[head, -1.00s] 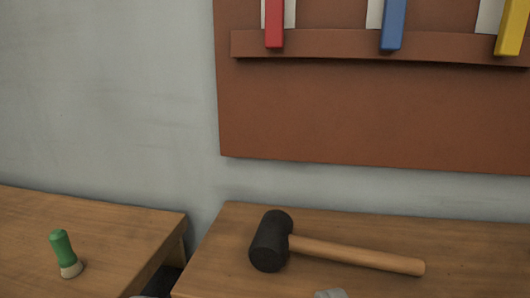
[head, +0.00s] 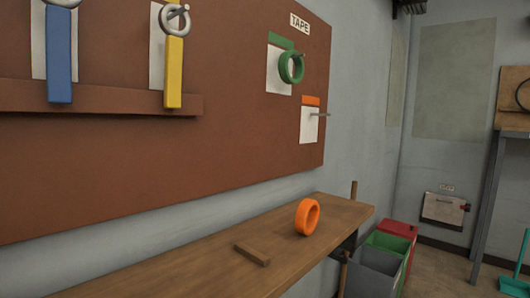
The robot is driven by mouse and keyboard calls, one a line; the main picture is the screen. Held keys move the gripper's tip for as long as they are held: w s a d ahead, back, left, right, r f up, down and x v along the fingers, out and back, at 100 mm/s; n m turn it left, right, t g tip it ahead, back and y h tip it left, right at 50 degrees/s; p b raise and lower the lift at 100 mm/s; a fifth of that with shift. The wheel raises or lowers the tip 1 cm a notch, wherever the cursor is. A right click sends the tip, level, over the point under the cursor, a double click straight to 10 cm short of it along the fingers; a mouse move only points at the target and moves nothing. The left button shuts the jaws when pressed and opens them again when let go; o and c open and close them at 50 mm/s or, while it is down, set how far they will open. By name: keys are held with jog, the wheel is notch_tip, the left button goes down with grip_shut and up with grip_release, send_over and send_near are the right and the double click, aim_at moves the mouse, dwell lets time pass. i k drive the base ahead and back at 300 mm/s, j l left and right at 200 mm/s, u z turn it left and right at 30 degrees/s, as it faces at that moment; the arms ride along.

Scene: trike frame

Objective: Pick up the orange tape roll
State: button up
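The orange tape roll (head: 307,217) stands upright on its rim on the wooden bench (head: 200,262), near the bench's right end. Its hole faces partly toward me. Nothing touches it from above. My gripper is not in view, so I cannot see its fingers or whether it holds anything.
A small wooden block (head: 252,254) lies left of the roll. Above, the brown board (head: 225,130) holds a green tape roll (head: 291,67) on a peg and an empty peg (head: 320,114) under an orange label. Grey, green and red bins (head: 398,228) stand beyond the bench's right end.

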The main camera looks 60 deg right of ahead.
aim_at(307, 205)
jog(key=z, duration=1.85)
